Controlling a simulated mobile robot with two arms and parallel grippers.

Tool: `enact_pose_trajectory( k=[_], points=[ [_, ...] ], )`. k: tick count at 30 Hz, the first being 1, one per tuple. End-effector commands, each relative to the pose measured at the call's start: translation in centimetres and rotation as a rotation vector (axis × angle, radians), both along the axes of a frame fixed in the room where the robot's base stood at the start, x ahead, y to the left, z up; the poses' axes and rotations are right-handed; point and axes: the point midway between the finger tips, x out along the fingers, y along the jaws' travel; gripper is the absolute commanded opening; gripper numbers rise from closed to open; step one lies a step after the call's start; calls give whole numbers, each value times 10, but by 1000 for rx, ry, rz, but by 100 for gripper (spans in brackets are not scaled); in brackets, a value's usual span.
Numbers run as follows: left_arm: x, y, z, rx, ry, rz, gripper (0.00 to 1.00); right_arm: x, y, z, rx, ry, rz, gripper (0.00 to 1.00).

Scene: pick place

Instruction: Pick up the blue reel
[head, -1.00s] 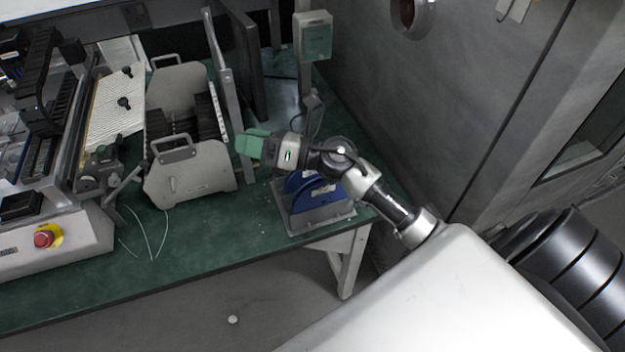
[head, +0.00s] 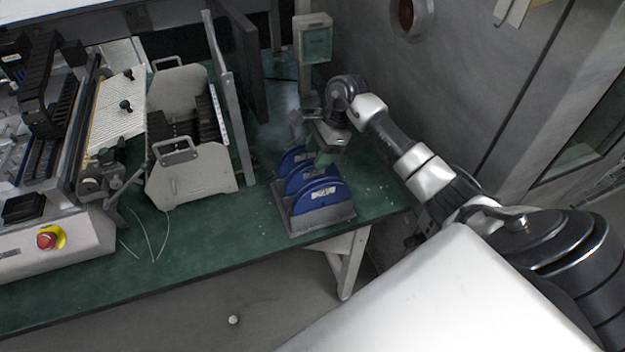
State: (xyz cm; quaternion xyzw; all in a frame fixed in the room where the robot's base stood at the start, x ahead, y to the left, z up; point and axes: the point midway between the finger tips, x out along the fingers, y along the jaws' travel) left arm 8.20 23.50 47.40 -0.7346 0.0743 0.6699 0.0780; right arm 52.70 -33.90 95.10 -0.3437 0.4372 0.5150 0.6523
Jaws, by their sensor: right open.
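Several blue reels stand upright in a row in a grey holder (head: 318,222) near the right end of the green table. The front blue reel (head: 318,197) shows best, with a white label; the ones behind it are partly covered. My right gripper (head: 318,160) is open, pointing down, with its green fingers at the back part of the row. I cannot tell whether the fingers touch a reel. My left gripper is not in view.
A grey rack (head: 190,175) with handles stands left of the reels. A machine with a red button (head: 46,240) fills the table's left. A metal post (head: 230,110) and a dark panel (head: 250,60) stand behind. The grey wall (head: 470,90) is close on the right.

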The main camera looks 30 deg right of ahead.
Motion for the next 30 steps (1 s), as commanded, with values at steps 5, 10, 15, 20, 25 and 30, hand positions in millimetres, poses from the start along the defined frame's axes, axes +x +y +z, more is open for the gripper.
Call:
enact_pose_trajectory(
  k=[5,10,15,20,25,30],
  points=[
    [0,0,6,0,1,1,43,0,6,-11,3,1,1,50],
    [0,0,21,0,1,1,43,1,16,-32,6,4,0,50],
    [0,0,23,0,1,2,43,3,22,-52,3,0,-2,50],
    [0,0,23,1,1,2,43,4,22,-56,1,-2,-1,50],
    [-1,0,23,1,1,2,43,3,22,-56,1,-2,-1,41],
    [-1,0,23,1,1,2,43,4,22,-55,1,-1,0,15]
  ],
)
